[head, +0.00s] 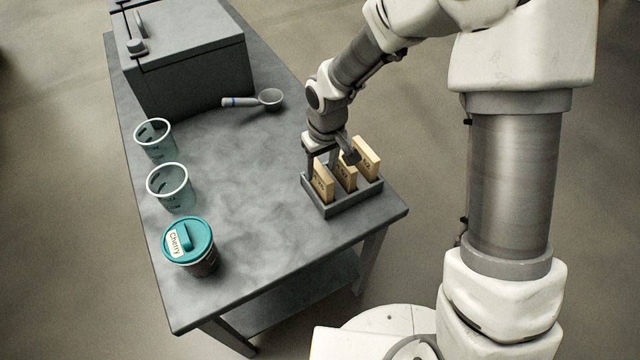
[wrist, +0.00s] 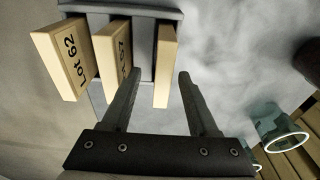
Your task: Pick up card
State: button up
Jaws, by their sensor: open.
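Three pale wooden cards stand upright in a dark grey slotted rack (head: 350,203) at the table's right corner. In the head view they are a left card (head: 323,184), a middle card (head: 346,177) and a right card (head: 367,160). In the wrist view, the card at left (wrist: 66,62) reads "Lot 62"; the middle card (wrist: 115,55) is partly covered by a finger and its label is only partly readable. The card at right (wrist: 165,65) is seen nearly edge-on. My gripper (head: 330,160) is open and empty, its fingertips (wrist: 158,76) on either side of that edge-on card's line.
On the grey table (head: 240,190) are a teal-lidded "Cherry" tub (head: 190,245), two open clear cups (head: 170,188) (head: 155,140), a scoop (head: 255,100) and a large grey box (head: 190,65). The middle of the table is clear.

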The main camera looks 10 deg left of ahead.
jog(key=f, duration=0.4)
jog(key=shift+a+b, duration=0.2)
jog(key=shift+b, duration=0.2)
jog(key=shift+f, duration=0.2)
grip_shut()
